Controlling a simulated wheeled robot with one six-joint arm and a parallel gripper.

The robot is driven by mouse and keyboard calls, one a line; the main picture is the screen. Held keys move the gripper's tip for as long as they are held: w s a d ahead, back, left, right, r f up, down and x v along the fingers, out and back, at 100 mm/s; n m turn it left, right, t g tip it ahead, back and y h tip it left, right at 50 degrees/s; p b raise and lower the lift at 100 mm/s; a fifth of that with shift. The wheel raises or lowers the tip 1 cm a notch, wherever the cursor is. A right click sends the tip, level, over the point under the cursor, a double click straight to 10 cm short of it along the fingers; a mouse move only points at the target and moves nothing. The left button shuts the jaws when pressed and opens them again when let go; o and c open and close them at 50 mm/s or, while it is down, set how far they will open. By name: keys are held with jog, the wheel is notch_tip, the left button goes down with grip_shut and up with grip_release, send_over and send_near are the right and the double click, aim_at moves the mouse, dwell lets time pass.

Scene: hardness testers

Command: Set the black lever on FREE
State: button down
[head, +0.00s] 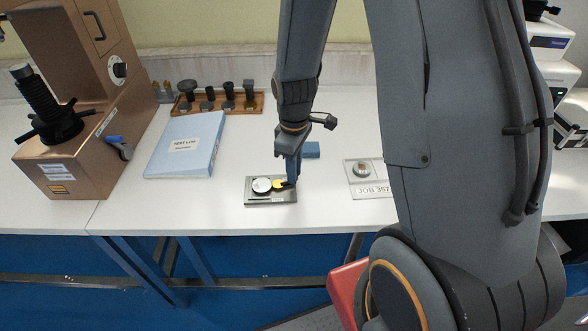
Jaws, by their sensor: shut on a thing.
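A small grey plate (256,201) lies near the front edge of the white bench. It carries a round white disc (262,185) and a yellow disc (278,185). A small black lever (285,185) shows at the yellow disc. My gripper (290,182) points down at the right end of the plate and is shut on the black lever. The fingers hide part of the lever, and any FREE marking is too small to read.
A blue block (311,150) lies just behind my gripper. A JOB 357 tray (372,192) is to the right, a blue-grey test log (184,145) to the left. A wooden rack (255,107) stands behind; a brown tester (60,170) is at far left.

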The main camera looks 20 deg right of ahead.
jog(key=shift+s, duration=0.1)
jog(key=m, duration=0.1)
jog(key=s+m+p, duration=0.1)
jog(key=m, duration=0.1)
jog(key=shift+a+r, duration=0.1)
jog(key=shift+a, duration=0.05)
jog(key=m, duration=0.1)
jog(key=m+p, duration=0.1)
jog(key=m, duration=0.1)
jog(key=s+m, duration=0.1)
jog(key=shift+s+a+m+p, duration=0.1)
jog(key=shift+a+m+p, duration=0.25)
jog(key=shift+a+m, duration=0.05)
jog(key=m, duration=0.1)
jog(key=a+m+p, duration=0.1)
jog(key=m, duration=0.1)
jog(key=shift+s, duration=0.4)
jog(key=shift+s+a+m+p, duration=0.1)
jog(key=shift+a+m+p, duration=0.15)
jog(key=shift+m, duration=0.85)
jog(key=shift+s+a+m+p, duration=0.1)
jog(key=shift+a+m, duration=0.25)
jog(key=shift+m, duration=0.75)
jog(key=c, duration=1.7)
grip_release()
jog(key=shift+o, duration=0.2)
